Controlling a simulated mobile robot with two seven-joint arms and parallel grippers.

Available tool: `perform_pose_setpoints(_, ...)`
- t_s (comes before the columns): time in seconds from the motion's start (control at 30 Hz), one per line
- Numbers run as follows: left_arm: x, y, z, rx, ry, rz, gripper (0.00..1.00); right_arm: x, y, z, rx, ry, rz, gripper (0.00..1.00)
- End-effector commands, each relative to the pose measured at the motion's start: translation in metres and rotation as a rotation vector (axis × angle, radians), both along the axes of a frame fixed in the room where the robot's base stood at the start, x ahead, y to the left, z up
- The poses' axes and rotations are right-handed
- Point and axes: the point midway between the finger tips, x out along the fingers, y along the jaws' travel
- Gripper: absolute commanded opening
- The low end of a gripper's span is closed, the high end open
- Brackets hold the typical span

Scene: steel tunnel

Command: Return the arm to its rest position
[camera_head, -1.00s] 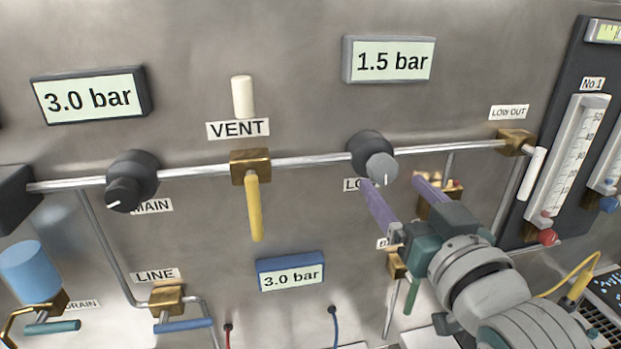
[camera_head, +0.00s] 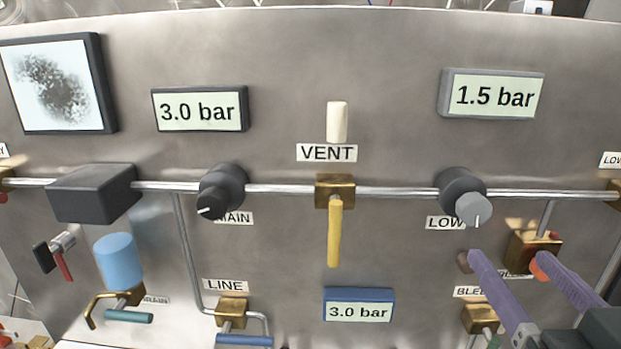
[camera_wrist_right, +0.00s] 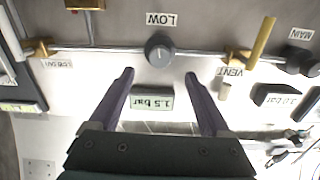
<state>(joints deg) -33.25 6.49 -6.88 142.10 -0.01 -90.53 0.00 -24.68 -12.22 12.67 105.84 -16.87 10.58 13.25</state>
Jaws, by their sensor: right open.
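My right gripper (camera_head: 509,262) comes in at the lower right of the head view, with two purple fingers apart and nothing between them. It is below and to the right of the LOW knob (camera_head: 472,209) and not touching it. In the right wrist view the open fingers (camera_wrist_right: 159,76) point toward the panel, and the LOW knob (camera_wrist_right: 159,49) shows beyond the gap, clear of both tips. Most of my right arm is outside the head view. My left gripper is in neither current view.
The steel panel carries a horizontal pipe (camera_head: 290,190), the MAIN knob (camera_head: 222,190) and the yellow-handled VENT valve (camera_head: 335,230). The displays read 3.0 bar (camera_head: 198,110), 1.5 bar (camera_head: 495,95) and 3.0 bar (camera_head: 358,311). A blue cylinder (camera_head: 118,262) sits at lower left.

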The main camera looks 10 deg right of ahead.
Motion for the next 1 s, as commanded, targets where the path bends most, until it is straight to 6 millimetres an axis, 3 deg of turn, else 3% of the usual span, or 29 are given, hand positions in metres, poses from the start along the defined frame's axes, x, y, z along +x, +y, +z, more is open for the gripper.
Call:
perform_pose_setpoints(0.23,0.000,0.000,0.000,0.002,0.000,-0.001,0.50,-0.005,0.004,-0.025,0.020,0.275,0.024,0.81)
perform_pose_setpoints(0.37,0.000,0.001,0.000,0.005,-0.001,-0.004,0.50,-0.028,0.022,-0.048,0.035,0.544,0.083,0.81)
perform_pose_setpoints(0.53,0.000,0.003,0.000,0.009,0.000,-0.006,0.50,-0.080,0.049,-0.068,0.030,0.875,0.192,0.81)
perform_pose_setpoints(0.73,0.000,0.003,0.000,0.011,-0.001,-0.007,0.50,-0.152,0.073,-0.074,-0.013,1.207,0.335,0.81)
perform_pose_setpoints(0.77,0.000,0.003,0.000,0.011,-0.001,-0.007,0.50,-0.163,0.075,-0.073,-0.023,1.255,0.357,0.81)
perform_pose_setpoints(0.83,-0.001,0.003,0.036,0.012,0.007,-0.007,0.50,-0.165,0.075,-0.035,-0.023,1.262,0.357,0.81)
perform_pose_setpoints(1.0,0.000,0.003,0.092,0.010,-0.003,-0.007,0.50,-0.164,0.075,0.017,-0.020,1.261,0.354,0.81)
